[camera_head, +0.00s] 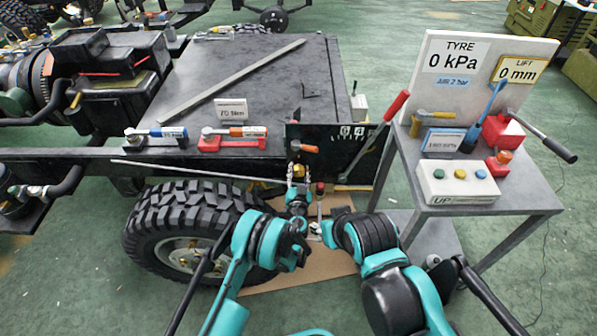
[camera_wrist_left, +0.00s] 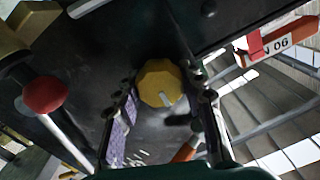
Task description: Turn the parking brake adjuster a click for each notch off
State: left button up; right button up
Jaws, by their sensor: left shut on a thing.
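A yellow faceted knob (camera_wrist_left: 162,84) with a pale pointer mark sits on a dark panel in the left wrist view. It looks like the adjuster. My left gripper (camera_wrist_left: 163,100) has its fingers on both sides of it and is shut on it. The brake lever's red handle (camera_head: 396,105) slants up right beside a black plate (camera_head: 350,132) with small white marks, too small to read. My right arm is bent low at centre; its fingertips are not clear.
A knobbly tyre (camera_head: 185,235) is close on the left of my left gripper. A grey cart (camera_head: 480,208) with tools, a button box (camera_head: 458,182) and a sign board (camera_head: 485,65) stands right. Tools lie along the chassis edge. Cardboard (camera_head: 310,268) covers the floor below.

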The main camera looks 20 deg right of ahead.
pick_arm(q)
jog(key=m, duration=0.5)
jog(key=shift+m, duration=0.3)
jog(key=m, duration=1.1)
jog(key=shift+m, duration=0.4)
jog(key=m, duration=0.5)
jog(key=shift+f+m, duration=0.1)
jog(key=shift+m, duration=0.2)
jog(key=o, duration=1.2)
